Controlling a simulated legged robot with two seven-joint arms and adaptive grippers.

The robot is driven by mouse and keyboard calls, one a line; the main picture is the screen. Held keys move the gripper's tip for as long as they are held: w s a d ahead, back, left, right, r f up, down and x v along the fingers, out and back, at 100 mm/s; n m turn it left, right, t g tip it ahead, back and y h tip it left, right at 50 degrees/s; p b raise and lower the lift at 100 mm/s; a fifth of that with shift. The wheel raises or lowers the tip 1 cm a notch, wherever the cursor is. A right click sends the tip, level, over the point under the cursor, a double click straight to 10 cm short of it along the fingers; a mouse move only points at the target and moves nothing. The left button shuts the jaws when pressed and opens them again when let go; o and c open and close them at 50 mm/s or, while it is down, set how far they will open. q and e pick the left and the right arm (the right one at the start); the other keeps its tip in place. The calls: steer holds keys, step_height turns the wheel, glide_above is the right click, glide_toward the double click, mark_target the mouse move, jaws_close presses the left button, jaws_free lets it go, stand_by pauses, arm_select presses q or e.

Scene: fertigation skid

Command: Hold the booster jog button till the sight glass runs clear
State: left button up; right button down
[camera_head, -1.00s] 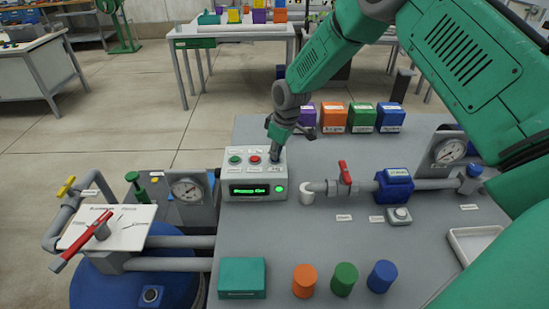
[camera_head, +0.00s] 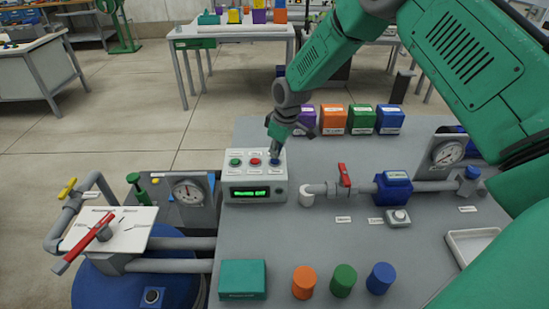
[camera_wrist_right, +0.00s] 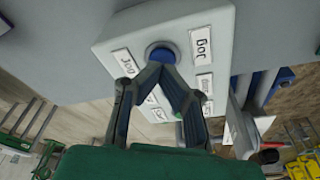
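A pale control box (camera_head: 240,190) stands on the grey bench, with green (camera_head: 235,162), red (camera_head: 254,162) and blue (camera_head: 275,162) buttons on top. Its front display is lit with green characters, too small to read. My right gripper (camera_head: 273,153) points down at the blue button. In the right wrist view its fingertips (camera_wrist_right: 163,68) meet at the blue button (camera_wrist_right: 161,53), beside a label reading "Jog" (camera_wrist_right: 125,62). Whether they press it or sit just above I cannot tell. I cannot pick out the sight glass with certainty. My left gripper is not in view.
A pipe with a red-handled valve (camera_head: 344,175) and a blue unit (camera_head: 394,188) runs right of the box. A small grey button box (camera_head: 398,217) sits before it. Coloured blocks stand behind; several cylinders and a teal box (camera_head: 243,279) stand in front.

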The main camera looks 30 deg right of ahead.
steer(key=shift+r+p, duration=1.95)
steer(key=shift+r, duration=0.9)
steer(key=shift+f, duration=0.1)
